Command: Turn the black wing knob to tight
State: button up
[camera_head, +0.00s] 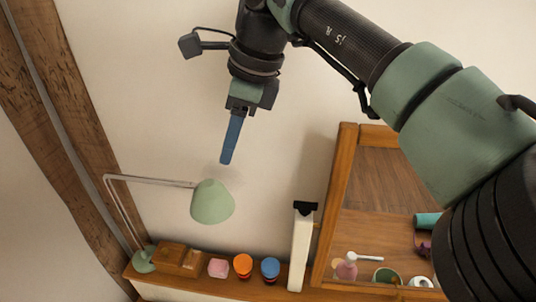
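A black wing-shaped knob (305,206) sits at the top of an upright white post (300,250), just left of a wooden frame. My gripper (229,155) hangs in the air with its blue fingers pointing down. In the picture it is to the left of the knob and higher, clearly apart from it. Only one blue finger shape shows, so I cannot tell whether the fingers are apart. Nothing is seen held at their tips. Any marking for tight is too small to see.
A green desk lamp (212,202) stands left, its shade below my gripper. A wooden box (180,259), a pink item (218,268), and orange (243,266) and blue (270,269) round items line the wooden ledge. The wooden frame (335,205) surrounds what looks like a mirror.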

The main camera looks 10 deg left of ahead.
aim_at(296, 201)
jog(key=d+r+m+h, duration=0.1)
jog(key=d+h, duration=0.3)
jog(key=d, duration=0.7)
jog(key=f+p, duration=0.1)
jog(key=f, duration=0.3)
jog(key=f+p, duration=0.2)
jog(key=f, duration=0.2)
jog(key=f+p, duration=0.1)
jog(key=f, duration=0.3)
jog(key=shift+w+f+p, duration=0.2)
jog(key=shift+w+p, duration=0.05)
jog(key=shift+p, duration=0.15)
grip_shut()
